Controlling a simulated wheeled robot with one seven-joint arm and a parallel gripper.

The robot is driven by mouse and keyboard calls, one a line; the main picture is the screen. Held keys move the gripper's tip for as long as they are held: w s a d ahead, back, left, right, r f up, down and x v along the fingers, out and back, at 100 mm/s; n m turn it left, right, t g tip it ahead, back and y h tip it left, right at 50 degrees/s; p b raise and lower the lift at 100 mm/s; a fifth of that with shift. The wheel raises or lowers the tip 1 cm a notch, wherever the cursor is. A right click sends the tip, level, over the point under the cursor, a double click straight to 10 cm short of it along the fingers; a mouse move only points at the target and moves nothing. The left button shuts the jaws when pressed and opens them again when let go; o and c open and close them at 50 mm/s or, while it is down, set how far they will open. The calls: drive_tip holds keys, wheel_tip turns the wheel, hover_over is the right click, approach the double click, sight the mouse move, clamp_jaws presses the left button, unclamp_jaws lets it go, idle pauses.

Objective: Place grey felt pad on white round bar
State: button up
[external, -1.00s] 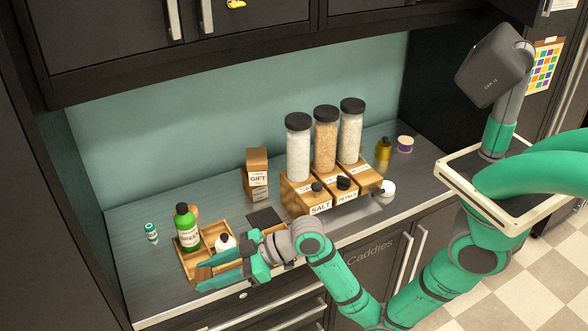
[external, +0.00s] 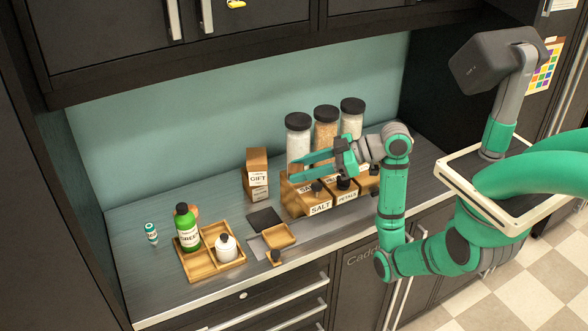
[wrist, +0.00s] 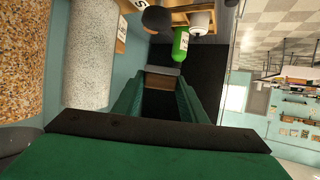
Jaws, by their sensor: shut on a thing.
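My gripper (external: 300,166) is raised in front of the tall jars, pointing left. Its two teal fingers are apart with a flat grey piece, seemingly the grey felt pad (wrist: 162,71), held between the fingertips in the wrist view. In the external view the pad is too small to make out. I cannot see the white round bar for certain; a round white thing seen earlier at the right of the label stands is now behind my arm.
A wooden caddy (external: 213,277) holds a green bottle (external: 187,228) and a white bottle (external: 226,248). A dark square mat (external: 264,219) and small wooden dish (external: 279,236) lie on the counter. The gift box (external: 257,175) stands left of the jars (external: 326,127).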

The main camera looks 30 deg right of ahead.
drive_tip(key=s+d+f+m+t+h, duration=0.1)
drive_tip(key=d+f+m+t+h, duration=0.15)
drive_tip(key=d, duration=0.95)
drive_tip(key=s+d+f+m+t+h, duration=0.1)
drive_tip(key=d+f+m+t+h, duration=0.15)
drive_tip(key=d, duration=0.85)
drive_tip(key=s+d+f+m+t+h, duration=0.1)
drive_tip(key=d+f+m+h, duration=0.25)
drive_tip(key=d, duration=0.85)
drive_tip(key=shift+w+a+f+n+y, duration=0.2)
drive_tip(key=shift+w+f+y, duration=0.3)
drive_tip(key=shift+f, duration=1.1)
drive_tip(key=shift+w+a+f+n+y, duration=0.2)
drive_tip(key=shift+w+f, duration=0.55)
drive_tip(key=shift+f, duration=0.8)
drive_tip(key=shift+w+a+f+n+y, duration=0.2)
drive_tip(key=shift+w+f+y, duration=0.35)
drive_tip(key=shift+f, duration=1.05)
drive_tip(key=o, duration=1.1)
drive_tip(key=shift+f, duration=0.1)
drive_tip(key=shift+c, duration=0.2)
